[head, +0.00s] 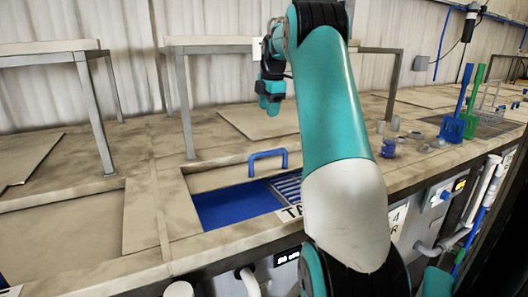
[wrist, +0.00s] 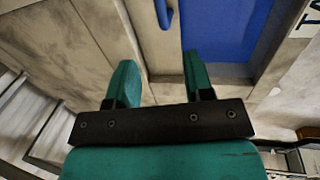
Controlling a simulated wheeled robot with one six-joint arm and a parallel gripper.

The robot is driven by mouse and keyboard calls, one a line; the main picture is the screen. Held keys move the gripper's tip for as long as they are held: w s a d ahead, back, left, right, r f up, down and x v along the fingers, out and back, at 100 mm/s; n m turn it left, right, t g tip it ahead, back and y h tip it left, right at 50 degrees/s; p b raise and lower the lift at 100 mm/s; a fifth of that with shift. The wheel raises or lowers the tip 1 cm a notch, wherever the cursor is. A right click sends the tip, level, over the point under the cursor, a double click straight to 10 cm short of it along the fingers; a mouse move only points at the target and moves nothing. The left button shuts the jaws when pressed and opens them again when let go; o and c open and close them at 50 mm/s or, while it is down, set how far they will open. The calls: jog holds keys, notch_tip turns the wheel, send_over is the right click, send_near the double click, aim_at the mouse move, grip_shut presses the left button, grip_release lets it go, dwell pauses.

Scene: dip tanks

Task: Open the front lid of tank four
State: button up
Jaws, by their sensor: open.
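A tank (head: 240,208) shows an uncovered front part with a blue inside and a slatted piece at its right end. A blue handle (head: 268,154) stands at the back edge of this opening, on a beige lid panel. My gripper (head: 270,105) is open and empty, raised above and behind the handle. In the wrist view, my gripper (wrist: 158,75) has its fingers apart, with part of the blue handle (wrist: 165,12) and the blue inside (wrist: 222,30) beyond them.
Metal-legged stands (head: 95,110) rise from the counter behind. At the right are small grey pieces (head: 395,124), a blue scoop (head: 455,108), a green scoop (head: 474,105) and a wire basket (head: 490,97). A covered section (head: 60,225) lies left of the tank.

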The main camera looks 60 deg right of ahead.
jog(key=w+f+p, duration=0.1)
jog(key=f, duration=0.4)
jog(key=w+d+f+p, duration=0.1)
jog(key=f, duration=0.5)
jog(key=w+f+p, duration=0.1)
jog(key=f+p, duration=0.1)
jog(key=f, duration=0.3)
jog(key=shift+d+f, duration=0.25)
jog(key=shift+f, duration=0.1)
